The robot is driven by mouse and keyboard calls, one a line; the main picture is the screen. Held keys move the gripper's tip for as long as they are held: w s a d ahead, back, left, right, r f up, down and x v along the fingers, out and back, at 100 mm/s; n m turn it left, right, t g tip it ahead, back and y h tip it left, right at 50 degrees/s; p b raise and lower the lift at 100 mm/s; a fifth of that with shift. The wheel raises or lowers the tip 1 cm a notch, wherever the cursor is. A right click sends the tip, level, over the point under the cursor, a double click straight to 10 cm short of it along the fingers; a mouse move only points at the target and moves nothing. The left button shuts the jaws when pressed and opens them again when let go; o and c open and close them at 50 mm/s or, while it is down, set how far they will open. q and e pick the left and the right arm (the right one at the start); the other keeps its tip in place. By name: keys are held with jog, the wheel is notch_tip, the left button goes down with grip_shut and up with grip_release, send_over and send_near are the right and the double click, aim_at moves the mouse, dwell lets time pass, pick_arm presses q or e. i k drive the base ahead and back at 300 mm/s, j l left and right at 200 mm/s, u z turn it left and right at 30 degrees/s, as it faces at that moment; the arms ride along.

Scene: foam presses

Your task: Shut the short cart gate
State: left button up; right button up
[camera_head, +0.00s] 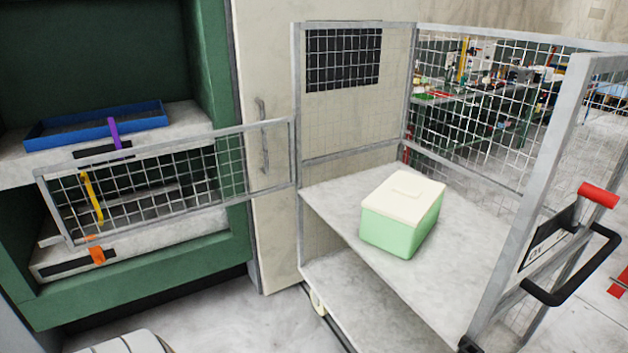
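The short cart gate (170,182) is a low grey-framed wire mesh panel. It stands open, swung out to the left from the left post of the wire cart (297,150). Its free end is at the far left, in front of the green press, and the cart's near side is open. The cart's upper shelf (330,200) carries a light green box (400,220) with a cream lid. Neither of my grippers shows in the head view.
The green press (130,295) on the left holds a blue tray (95,125). A pale cabinet door (270,220) with a handle is behind the gate's hinge. A black handle (570,298) and a red grip (598,194) are at the cart's right. Floor (240,325) shows below the gate.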

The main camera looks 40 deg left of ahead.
aim_at(38, 174)
jog(key=j+u, duration=0.1)
jog(key=u, duration=0.3)
jog(key=j+u, duration=0.1)
jog(key=u, duration=0.25)
jog(key=j+u, duration=0.15)
jog(key=u, duration=0.25)
jog(key=k, duration=0.05)
